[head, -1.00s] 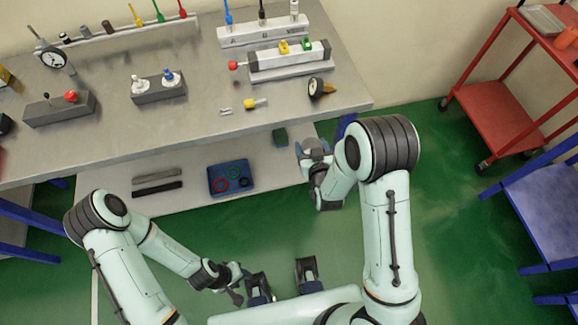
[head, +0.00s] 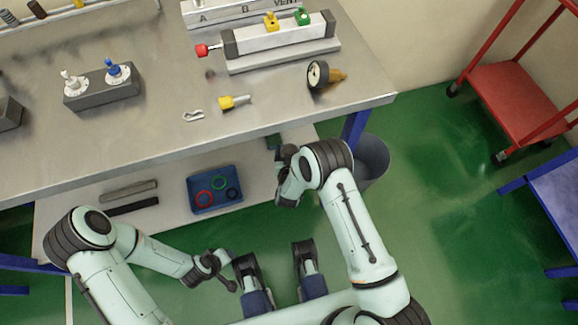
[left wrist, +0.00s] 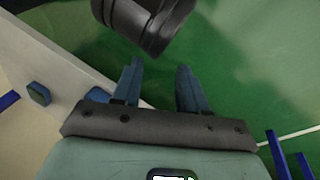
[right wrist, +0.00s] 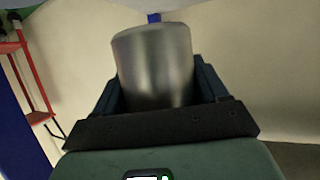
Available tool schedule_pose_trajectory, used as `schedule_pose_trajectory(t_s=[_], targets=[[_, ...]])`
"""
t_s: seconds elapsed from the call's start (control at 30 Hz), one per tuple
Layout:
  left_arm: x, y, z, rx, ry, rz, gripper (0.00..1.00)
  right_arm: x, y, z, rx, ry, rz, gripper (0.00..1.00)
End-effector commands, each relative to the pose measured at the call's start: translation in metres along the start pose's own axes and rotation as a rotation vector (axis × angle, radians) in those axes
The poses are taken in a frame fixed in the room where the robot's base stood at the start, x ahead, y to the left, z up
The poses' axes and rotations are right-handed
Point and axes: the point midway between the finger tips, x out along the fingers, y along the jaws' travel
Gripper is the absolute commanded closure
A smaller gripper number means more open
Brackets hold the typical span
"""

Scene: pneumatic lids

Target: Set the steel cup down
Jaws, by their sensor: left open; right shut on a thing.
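The steel cup (right wrist: 153,65) is a plain grey metal cylinder. In the right wrist view it sits between the two fingers of my right gripper (right wrist: 158,82), which is shut on it. In the head view my right gripper (head: 285,160) is beside the bench's front edge, over the lower shelf's right end. My forearm partly covers it there, and I cannot make out the cup clearly. My left gripper (left wrist: 159,68) is open and empty, with green floor beyond its fingers. In the head view it is low, in front of the shelf.
The steel bench top (head: 270,140) has free room at its front. A gauge (head: 318,75), a yellow-tipped fitting (head: 235,101), a clip and valve blocks lie on it. A blue tray (head: 215,208) with rings is on the shelf. A grey bin (head: 373,160) stands behind my right arm.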

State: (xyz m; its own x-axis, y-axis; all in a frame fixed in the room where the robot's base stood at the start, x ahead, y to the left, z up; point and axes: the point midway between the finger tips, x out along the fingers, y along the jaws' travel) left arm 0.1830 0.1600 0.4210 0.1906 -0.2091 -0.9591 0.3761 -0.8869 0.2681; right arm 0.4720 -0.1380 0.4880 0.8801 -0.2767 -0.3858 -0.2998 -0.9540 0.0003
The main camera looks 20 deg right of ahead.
Motion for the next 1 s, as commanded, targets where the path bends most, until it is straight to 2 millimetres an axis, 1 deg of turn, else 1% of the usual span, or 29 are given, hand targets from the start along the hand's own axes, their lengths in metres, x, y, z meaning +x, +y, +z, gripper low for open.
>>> schedule_pose_trajectory(t_s=[0.03, 0.1, 0.23, 0.27, 0.47, 0.57, 0.7, 0.73, 1.0], targets=[[0.009, -0.003, -0.007, -0.002, 0.021, -0.002, 0.57, 0.007, 0.0, 0.018, -0.001, -0.003, 0.001, 0.59], [0.015, -0.005, -0.016, -0.004, 0.046, -0.003, 0.57, 0.014, 0.0, 0.034, 0.0, -0.002, 0.001, 0.59], [0.022, -0.008, -0.029, -0.006, 0.085, -0.006, 0.57, 0.023, 0.0, 0.055, 0.0, 0.0, 0.0, 0.59], [0.023, -0.009, -0.031, -0.007, 0.091, -0.006, 0.57, 0.024, 0.0, 0.058, 0.001, 0.001, -0.001, 0.59], [0.028, -0.014, -0.026, -0.012, 0.075, -0.015, 0.57, 0.029, 0.0, 0.068, 0.001, 0.001, -0.001, 0.59], [0.034, -0.018, -0.024, -0.016, 0.067, -0.022, 0.57, 0.034, 0.0, 0.081, 0.0, 0.0, 0.0, 0.59], [0.045, -0.031, -0.009, -0.03, 0.019, -0.044, 0.57, 0.042, 0.0, 0.101, 0.0, 0.0, 0.0, 0.59], [0.046, -0.032, -0.007, -0.031, 0.012, -0.046, 0.57, 0.043, 0.0, 0.103, 0.0, 0.0, 0.0, 0.59], [0.045, -0.033, -0.006, -0.033, 0.006, -0.048, 0.57, 0.043, 0.0, 0.103, 0.001, 0.002, -0.001, 0.59]])
